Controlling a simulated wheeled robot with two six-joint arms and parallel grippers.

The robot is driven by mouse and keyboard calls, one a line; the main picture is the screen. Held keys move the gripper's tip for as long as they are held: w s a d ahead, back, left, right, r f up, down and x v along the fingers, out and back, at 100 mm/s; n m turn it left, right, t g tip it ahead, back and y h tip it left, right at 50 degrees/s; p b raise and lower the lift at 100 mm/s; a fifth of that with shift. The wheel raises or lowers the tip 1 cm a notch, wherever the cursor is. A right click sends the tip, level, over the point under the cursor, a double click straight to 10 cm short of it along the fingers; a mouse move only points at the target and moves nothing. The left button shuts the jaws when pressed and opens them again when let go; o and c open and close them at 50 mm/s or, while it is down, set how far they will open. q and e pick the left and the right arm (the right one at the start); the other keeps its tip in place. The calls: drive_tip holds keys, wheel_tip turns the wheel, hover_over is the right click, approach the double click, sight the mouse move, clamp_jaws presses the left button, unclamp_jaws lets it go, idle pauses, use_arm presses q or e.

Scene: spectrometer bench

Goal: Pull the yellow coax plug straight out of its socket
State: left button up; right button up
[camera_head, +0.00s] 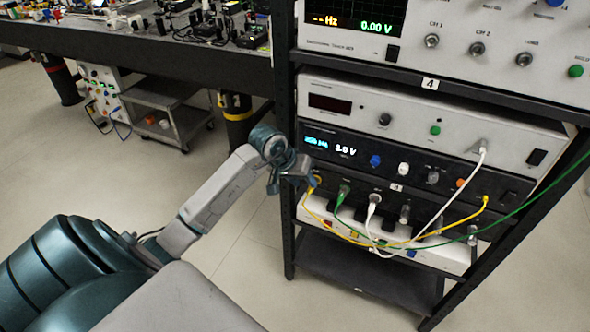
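A yellow coax cable (409,244) runs in a sagging loop across the front of the rack units. Its left end, the yellow plug (317,181), sits at the left side of the dark panel, right beside my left gripper (309,178). The cable's other end (485,201) is at the right side of the panel. My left gripper reaches in from the left with its fingers at the yellow plug. The fingers are small and dark here, so I cannot tell whether they touch or enclose it. The socket behind the plug is hidden. My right gripper is out of view.
A green plug (343,193) and a white plug (374,199) sit just right of the yellow one, their cables crossing the yellow cable. The rack's dark left post (285,130) stands close to my gripper. Open floor (240,271) lies left of the rack.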

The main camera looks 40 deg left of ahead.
sight(309, 189)
use_arm(q)
drive_tip(key=shift+x, duration=1.8)
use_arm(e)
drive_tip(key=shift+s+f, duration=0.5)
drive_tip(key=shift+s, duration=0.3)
use_arm(q)
clamp_jaws()
drive_tip(key=shift+s, duration=0.15)
drive_tip(key=shift+s+d, duration=0.2)
drive_tip(key=shift+s, duration=0.4)
drive_tip(key=shift+s+d, duration=0.15)
drive_tip(key=shift+s, duration=0.4)
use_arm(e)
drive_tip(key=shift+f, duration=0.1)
